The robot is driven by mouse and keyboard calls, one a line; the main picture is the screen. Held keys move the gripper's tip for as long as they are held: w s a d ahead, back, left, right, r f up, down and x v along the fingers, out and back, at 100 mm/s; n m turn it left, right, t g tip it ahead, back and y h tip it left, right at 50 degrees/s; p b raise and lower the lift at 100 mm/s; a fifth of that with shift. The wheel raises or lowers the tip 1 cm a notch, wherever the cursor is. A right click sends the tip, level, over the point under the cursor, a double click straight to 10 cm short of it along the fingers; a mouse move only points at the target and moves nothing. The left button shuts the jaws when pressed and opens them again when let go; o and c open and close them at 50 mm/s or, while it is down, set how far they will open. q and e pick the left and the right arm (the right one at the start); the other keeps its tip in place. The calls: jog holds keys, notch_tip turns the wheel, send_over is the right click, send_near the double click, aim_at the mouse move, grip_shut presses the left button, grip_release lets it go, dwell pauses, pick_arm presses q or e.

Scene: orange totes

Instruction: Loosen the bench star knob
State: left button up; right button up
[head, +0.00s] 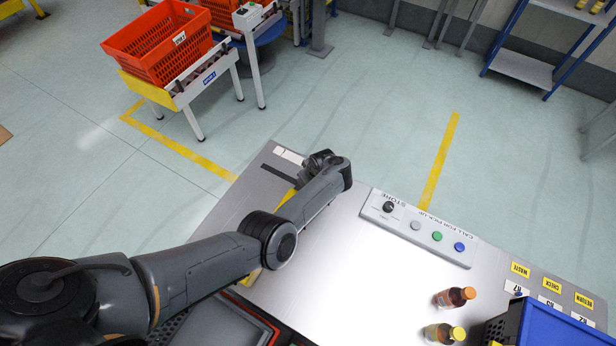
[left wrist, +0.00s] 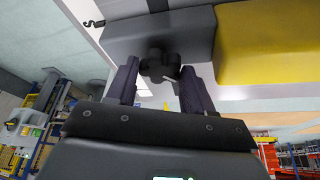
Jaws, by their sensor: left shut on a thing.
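The black star knob (left wrist: 160,62) sits on a dark grey block (left wrist: 196,34) in the left wrist view. My left gripper (left wrist: 159,72) has one finger on each side of the knob and is shut on it. In the head view my left arm reaches across the bench (head: 330,240) to its far left corner. There the wrist bends down and my left gripper (head: 319,163) is a dark shape over the corner. The knob cannot be told apart from it in that view. My right gripper is not in view.
A control panel (head: 455,247) with a black selector and several buttons lies right of my wrist. Two bottles (head: 454,297) (head: 444,333) and a blue crate (head: 540,325) stand at the near right. Orange totes (head: 158,45) rest on a conveyor behind. A yellow block (left wrist: 265,42) adjoins the grey one.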

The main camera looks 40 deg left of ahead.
pick_arm(q)
jog(key=o, duration=0.7)
jog(key=shift+d+r, duration=0.15)
jog(key=shift+r, duration=0.25)
jog(key=shift+p+v, duration=1.65)
jog(key=shift+v, duration=3.3)
jog(key=shift+s, duration=0.1)
